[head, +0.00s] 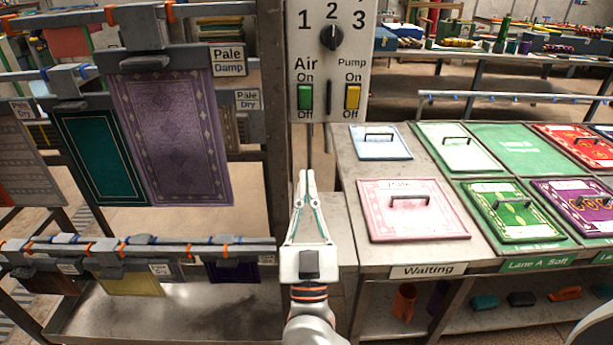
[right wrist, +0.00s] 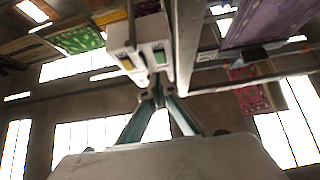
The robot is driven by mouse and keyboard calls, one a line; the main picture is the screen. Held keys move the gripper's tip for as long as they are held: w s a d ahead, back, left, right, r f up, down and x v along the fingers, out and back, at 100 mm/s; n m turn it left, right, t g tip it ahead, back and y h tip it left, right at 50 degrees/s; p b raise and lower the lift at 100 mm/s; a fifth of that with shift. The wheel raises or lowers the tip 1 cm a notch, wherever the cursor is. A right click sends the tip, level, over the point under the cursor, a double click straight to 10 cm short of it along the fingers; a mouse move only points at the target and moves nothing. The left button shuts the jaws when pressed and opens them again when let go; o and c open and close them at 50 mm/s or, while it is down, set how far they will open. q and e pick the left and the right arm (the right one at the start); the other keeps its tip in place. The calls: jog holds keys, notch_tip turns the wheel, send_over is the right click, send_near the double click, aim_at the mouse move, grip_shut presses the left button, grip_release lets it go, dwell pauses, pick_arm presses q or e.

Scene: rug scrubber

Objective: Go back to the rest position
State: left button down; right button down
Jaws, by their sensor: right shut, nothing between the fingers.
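My right gripper (head: 305,178) is in the middle of the head view, pointing up and away from me. Its fingers are shut with nothing between them. It stands in the gap between the hanging rack and the waiting table, below the control panel (head: 331,60). In the right wrist view the shut fingers (right wrist: 158,85) point toward the panel, which shows beyond them (right wrist: 140,40). My left gripper is not in the head view.
A rack on the left holds hanging rugs, among them a purple one (head: 175,135) and a teal one (head: 103,155). A table (head: 352,185) on the right bears several handled rug pieces, including a pink one (head: 415,222). A lower shelf (head: 470,318) holds brushes.

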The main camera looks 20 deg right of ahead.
dwell(0.3)
jog(key=s+a+f+n+g+y, duration=0.2)
jog(key=f+n+g+y, duration=0.3)
jog(key=f, duration=0.7)
jog(key=s+a+f+n+g+y, duration=0.15)
jog(key=f+n+y, duration=0.25)
jog(key=f+y, duration=0.5)
jog(key=s+d+f+g+h, duration=0.2)
jog(key=s+d+f+g, duration=0.2)
jog(key=s+f, duration=0.3)
jog(key=s+d+f+m+g+h, duration=0.1)
jog(key=s+d+f+g, duration=0.3)
jog(key=f, duration=1.1)
jog(key=s+h, duration=0.1)
jog(key=s, duration=0.2)
jog(key=shift+s+d+f+m, duration=0.15)
jog(key=shift+s+f+m, duration=0.15)
jog(key=shift+s+f, duration=0.1)
jog(key=shift+r, duration=0.1)
